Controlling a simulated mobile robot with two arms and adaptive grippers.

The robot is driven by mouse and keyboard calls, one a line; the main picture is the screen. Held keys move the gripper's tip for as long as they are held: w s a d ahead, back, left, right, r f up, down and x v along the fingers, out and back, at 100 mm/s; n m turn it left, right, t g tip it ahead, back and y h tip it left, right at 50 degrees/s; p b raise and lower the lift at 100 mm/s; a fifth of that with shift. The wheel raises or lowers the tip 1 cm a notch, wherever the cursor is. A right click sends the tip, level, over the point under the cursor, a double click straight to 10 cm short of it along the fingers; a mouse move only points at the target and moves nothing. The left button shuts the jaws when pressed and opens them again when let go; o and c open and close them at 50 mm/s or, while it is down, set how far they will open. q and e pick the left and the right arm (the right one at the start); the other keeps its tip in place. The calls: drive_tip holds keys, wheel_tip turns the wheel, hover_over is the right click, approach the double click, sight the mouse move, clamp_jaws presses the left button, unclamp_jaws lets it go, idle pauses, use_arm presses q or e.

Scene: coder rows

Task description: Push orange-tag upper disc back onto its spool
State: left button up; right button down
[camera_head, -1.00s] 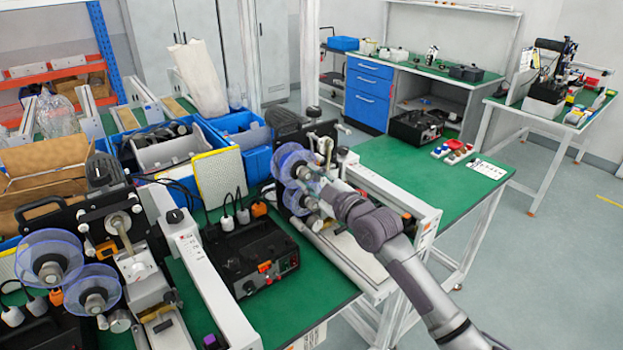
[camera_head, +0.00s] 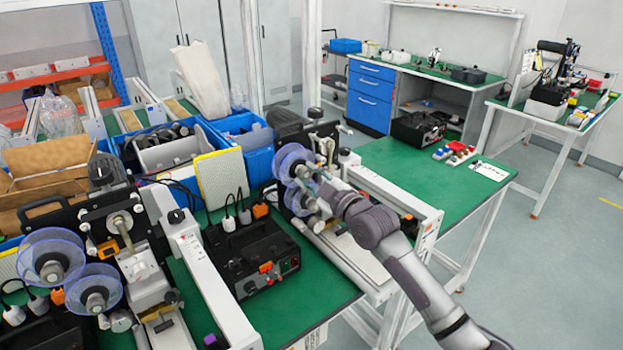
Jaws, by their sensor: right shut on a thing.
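The far coder machine carries two clear, blue-rimmed discs, an upper disc (camera_head: 290,160) and a lower disc (camera_head: 291,201). My right gripper (camera_head: 318,178) is at the right side of the upper disc, shut on it. The fingertips are small and partly hidden, so the exact grip and any gap between disc and spool cannot be told. An orange tag-like piece (camera_head: 261,210) shows left of this machine. My left gripper is not in view.
A nearer machine at left has two similar discs, upper (camera_head: 50,256) and lower (camera_head: 94,288). A black control box (camera_head: 252,258) stands between the machines. A white rail (camera_head: 395,197) lies beside my right arm.

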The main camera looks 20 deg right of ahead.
drive_tip(key=shift+r, duration=0.1)
drive_tip(key=c, duration=1.2)
unclamp_jaws()
drive_tip(key=o, duration=0.5)
drive_tip(key=shift+w+a, duration=0.1)
drive_tip(key=shift+w, duration=0.05)
